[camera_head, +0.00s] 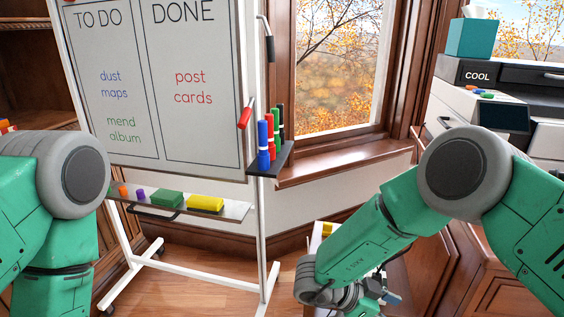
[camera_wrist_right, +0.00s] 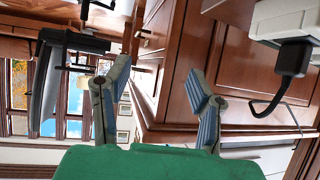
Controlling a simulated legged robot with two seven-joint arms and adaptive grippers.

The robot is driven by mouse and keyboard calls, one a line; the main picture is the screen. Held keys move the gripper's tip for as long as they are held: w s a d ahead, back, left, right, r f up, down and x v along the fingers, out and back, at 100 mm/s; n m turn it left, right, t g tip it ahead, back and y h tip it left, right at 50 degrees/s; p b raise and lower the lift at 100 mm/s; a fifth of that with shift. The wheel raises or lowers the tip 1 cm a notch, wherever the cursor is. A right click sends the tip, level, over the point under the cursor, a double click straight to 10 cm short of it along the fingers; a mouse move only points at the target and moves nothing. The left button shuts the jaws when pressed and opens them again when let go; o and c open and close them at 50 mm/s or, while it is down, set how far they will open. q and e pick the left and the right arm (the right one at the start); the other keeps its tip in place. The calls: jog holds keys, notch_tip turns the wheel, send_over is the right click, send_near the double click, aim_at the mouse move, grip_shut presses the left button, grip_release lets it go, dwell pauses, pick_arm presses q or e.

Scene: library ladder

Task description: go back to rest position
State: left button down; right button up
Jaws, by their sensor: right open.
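My right arm reaches down from the right edge in the head view, with its forearm angled towards the bottom middle. My right gripper (camera_head: 375,291) is low at the bottom edge there, partly hidden by my own wrist. In the right wrist view my right gripper (camera_wrist_right: 160,92) shows two grey-blue fingers spread apart with nothing between them. Wooden panelling is seen beyond the fingers. My left arm shows at the left edge of the head view, with its upper links hanging down. My left gripper is outside both views.
A whiteboard (camera_head: 205,130) on a white wheeled frame stands ahead to the left. Its tray (camera_head: 236,210) holds a green block and a yellow block. Upright markers (camera_head: 264,146) stand in a side holder. A printer (camera_head: 500,75) is at the right. A window sill (camera_head: 340,163) lies behind.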

jog(key=s+d+f+n+t+y+p, duration=0.3)
jog(key=d+n+t+y+p, duration=0.4)
jog(key=n, duration=0.5)
jog(key=s+a+r+n+g+y+p, duration=0.1)
jog(key=s+n+g+y, duration=0.1)
jog(key=s, duration=0.9)
jog(key=s+a+n+g+y+p, duration=0.1)
jog(key=s+n, duration=0.4)
jog(key=s, duration=0.7)
jog(key=a+g+y, duration=0.1)
jog(key=g+y, duration=0.1)
jog(key=shift+s+r+g, duration=0.15)
jog(key=shift+r+g, duration=0.25)
